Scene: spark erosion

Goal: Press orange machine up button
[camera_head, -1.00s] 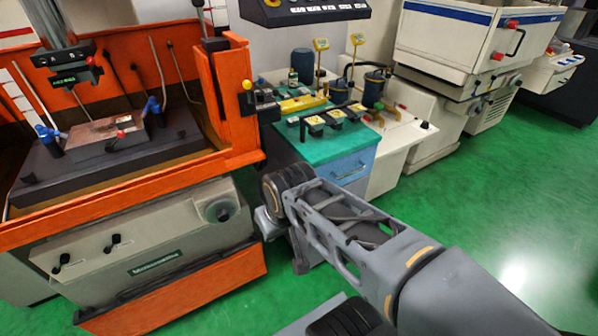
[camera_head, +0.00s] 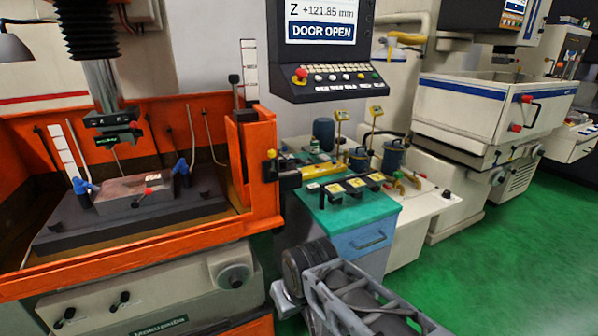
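The orange machine (camera_head: 262,160) stands at the left, with an open-fronted orange tank around a dark work table. Its screen (camera_head: 320,22) reads "Z +121.85 mm" and "DOOR OPEN". Below it is a black control panel (camera_head: 345,90) with a red knob, a row of pale keys, and several small buttons. The keys are too small to read, so I cannot tell which is the up button. My gripper (camera_head: 284,298) shows partly at the bottom centre, beyond my wrist, well below and apart from the panel. Its fingers are not clear enough to tell open from shut.
A teal-topped blue cabinet (camera_head: 345,218) with yellow and black tooling stands right of the tank, behind my wrist. A white machine (camera_head: 490,110) stands at the right. Green floor is open at the right.

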